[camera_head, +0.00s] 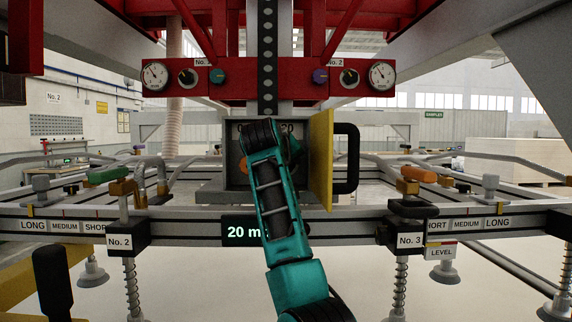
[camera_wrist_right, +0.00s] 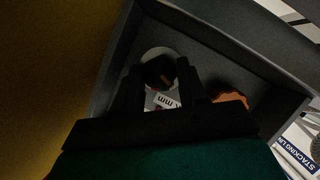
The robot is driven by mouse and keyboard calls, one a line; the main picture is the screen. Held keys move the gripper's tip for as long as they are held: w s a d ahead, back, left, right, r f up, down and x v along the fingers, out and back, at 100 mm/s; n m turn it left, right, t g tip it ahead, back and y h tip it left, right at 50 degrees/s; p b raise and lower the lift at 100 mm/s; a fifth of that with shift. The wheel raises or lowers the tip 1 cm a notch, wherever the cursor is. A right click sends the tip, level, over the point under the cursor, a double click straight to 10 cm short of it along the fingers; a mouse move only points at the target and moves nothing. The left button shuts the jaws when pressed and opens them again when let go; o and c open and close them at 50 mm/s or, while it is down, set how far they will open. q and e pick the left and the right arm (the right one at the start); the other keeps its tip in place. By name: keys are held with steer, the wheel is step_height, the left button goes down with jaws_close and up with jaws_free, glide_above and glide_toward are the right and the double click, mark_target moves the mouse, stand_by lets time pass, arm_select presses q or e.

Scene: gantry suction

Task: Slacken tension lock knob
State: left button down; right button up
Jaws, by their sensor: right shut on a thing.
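A black knob (camera_wrist_right: 158,70) with an orange mark sits on a pale round dial inside the grey box, in the right wrist view. A white label with "mm" lettering lies just below it. My right gripper (camera_wrist_right: 160,82) is shut on this knob, one dark finger on each side. In the head view my teal right arm (camera_head: 272,200) reaches up into the open box (camera_head: 233,165) at the centre and hides the knob and fingertips. The box's yellow door (camera_head: 320,160) stands open on the right. My left gripper is in neither view.
An orange rounded part (camera_wrist_right: 230,98) sits right of the knob inside the box. A black door handle (camera_head: 347,158) juts out at the right. Below is a beam with a "20 m" display (camera_head: 240,231). Red panels with gauges (camera_head: 383,74) hang above.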

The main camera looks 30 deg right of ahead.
stand_by(0.5)
steer(key=o, duration=0.8)
steer(key=b+v, duration=0.2)
steer(key=v, duration=1.1)
steer(key=shift+a, duration=0.15)
